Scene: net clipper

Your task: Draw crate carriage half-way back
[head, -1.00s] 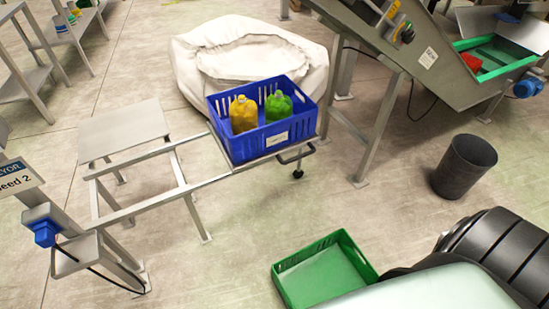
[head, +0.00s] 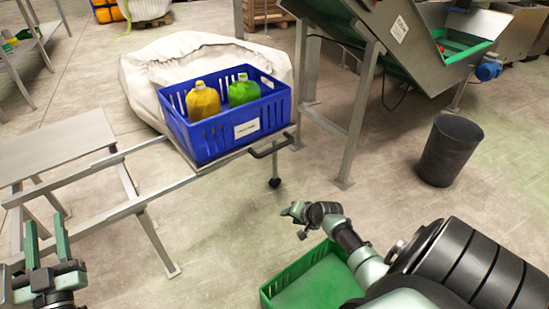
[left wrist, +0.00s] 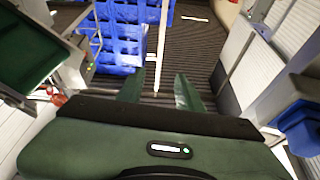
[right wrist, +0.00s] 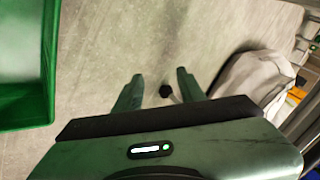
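The carriage, with its dark handle (head: 272,151), stands at the right end of the metal rails (head: 95,219). It bears a blue crate (head: 215,145) holding a yellow jug (head: 203,101) and a green jug (head: 243,91). My right gripper (head: 296,220) is below and right of the handle, apart from it. It is open and empty in the right wrist view (right wrist: 160,85), where a dark knob (right wrist: 165,91) shows beyond its fingers. My left gripper (head: 48,235) is open at the lower left, near the rails; the left wrist view (left wrist: 158,92) shows it empty.
A green crate (head: 285,285) is on the floor below my right arm. A dark bin (head: 449,150) and the conveyor leg (head: 362,120) stand to the right. A big white bag (head: 135,80) is behind the blue crate. A metal plate (head: 60,143) lies at left.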

